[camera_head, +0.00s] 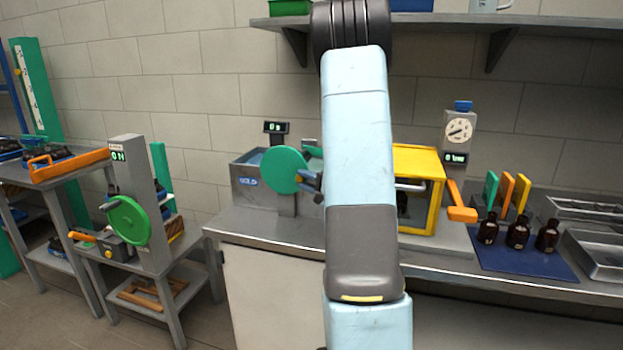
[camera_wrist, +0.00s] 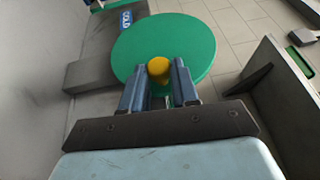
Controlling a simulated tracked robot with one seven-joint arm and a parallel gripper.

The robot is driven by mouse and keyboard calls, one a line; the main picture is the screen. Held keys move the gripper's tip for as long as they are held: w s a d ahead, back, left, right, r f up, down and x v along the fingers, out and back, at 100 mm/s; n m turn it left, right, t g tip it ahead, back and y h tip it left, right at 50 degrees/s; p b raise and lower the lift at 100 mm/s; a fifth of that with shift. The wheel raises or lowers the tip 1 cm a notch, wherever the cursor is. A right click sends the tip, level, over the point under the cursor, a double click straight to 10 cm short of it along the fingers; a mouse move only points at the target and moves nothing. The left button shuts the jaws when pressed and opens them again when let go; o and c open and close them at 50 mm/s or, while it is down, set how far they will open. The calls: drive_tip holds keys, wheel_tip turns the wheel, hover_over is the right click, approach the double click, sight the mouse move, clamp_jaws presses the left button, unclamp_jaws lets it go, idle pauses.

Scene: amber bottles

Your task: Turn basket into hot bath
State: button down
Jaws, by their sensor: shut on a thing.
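A green wheel (camera_head: 286,170) stands upright at the grey bath marked COLD (camera_head: 248,182) on the counter. In the wrist view the same wheel (camera_wrist: 190,45) carries a yellow knob (camera_wrist: 159,69). My gripper (camera_wrist: 160,85) is shut on this knob, with one blue finger on each side. In the head view my gripper (camera_head: 311,182) is at the wheel's right edge, partly hidden by my arm. I can make out no basket and no bath marked hot; my arm covers the counter right of the wheel.
A yellow-framed box (camera_head: 420,190) stands right of my arm, near a dial post (camera_head: 459,135). Several amber bottles (camera_head: 517,233) stand on a blue mat (camera_head: 535,265). A shelf (camera_head: 560,27) hangs above. Another green wheel (camera_head: 127,220) is on the left stand.

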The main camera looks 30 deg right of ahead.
drive_tip(key=shift+w+a+f, duration=0.1)
drive_tip(key=shift+a, duration=0.25)
drive_tip(key=c, duration=1.1)
unclamp_jaws()
drive_tip(key=shift+o, duration=1.2)
drive_tip(key=shift+d, duration=0.1)
drive_tip(key=shift+d, duration=0.1)
drive_tip(key=v, duration=1.4)
drive_tip(key=shift+f, duration=0.2)
drive_tip(key=shift+w, duration=0.1)
